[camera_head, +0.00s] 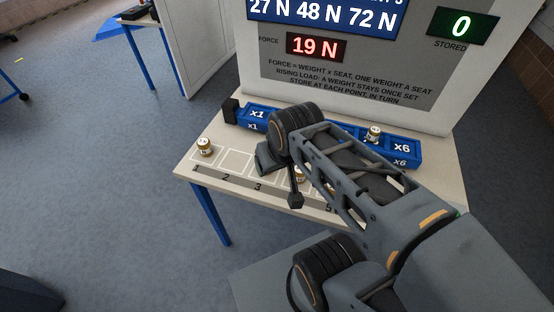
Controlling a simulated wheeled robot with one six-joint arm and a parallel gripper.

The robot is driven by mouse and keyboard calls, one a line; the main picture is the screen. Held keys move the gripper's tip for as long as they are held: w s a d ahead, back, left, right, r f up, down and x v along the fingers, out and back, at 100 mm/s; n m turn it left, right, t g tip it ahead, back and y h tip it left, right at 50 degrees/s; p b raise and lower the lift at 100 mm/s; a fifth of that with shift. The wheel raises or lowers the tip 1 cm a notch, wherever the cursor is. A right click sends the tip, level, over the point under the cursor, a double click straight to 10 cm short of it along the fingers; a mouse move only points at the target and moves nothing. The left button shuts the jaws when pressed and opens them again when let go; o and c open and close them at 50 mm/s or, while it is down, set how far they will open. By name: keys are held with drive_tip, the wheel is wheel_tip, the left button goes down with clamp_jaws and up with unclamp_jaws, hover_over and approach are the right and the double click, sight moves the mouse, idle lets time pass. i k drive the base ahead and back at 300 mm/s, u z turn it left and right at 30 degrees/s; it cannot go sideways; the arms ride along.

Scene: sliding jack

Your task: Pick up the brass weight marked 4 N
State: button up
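A small brass weight (299,175) shows partly behind my arm, in the row of numbered squares between 3 and 5. Its marking cannot be read, and the number on its square is hidden. My gripper (291,192) points down at the table close to this weight. My wrist and arm cover much of it, so I cannot tell whether the fingers are apart or touch the weight. Another brass weight (205,147) stands upright on square 1. A third brass weight (374,134) sits on the blue beam (405,148) near the x6 seat.
The pale table (188,170) has empty squares 2 and 3. Behind it a board shows 27 N, 48 N, 72 N, a red force display (316,47) reading 19 N and a green stored display (461,26) reading 0. My arm hides the beam's middle.

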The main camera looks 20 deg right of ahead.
sight(300, 178)
drive_tip(key=z, duration=0.5)
drive_tip(key=k, duration=1.15)
drive_tip(key=u, duration=0.65)
drive_tip(key=i, duration=0.8)
drive_tip(key=u, duration=0.8)
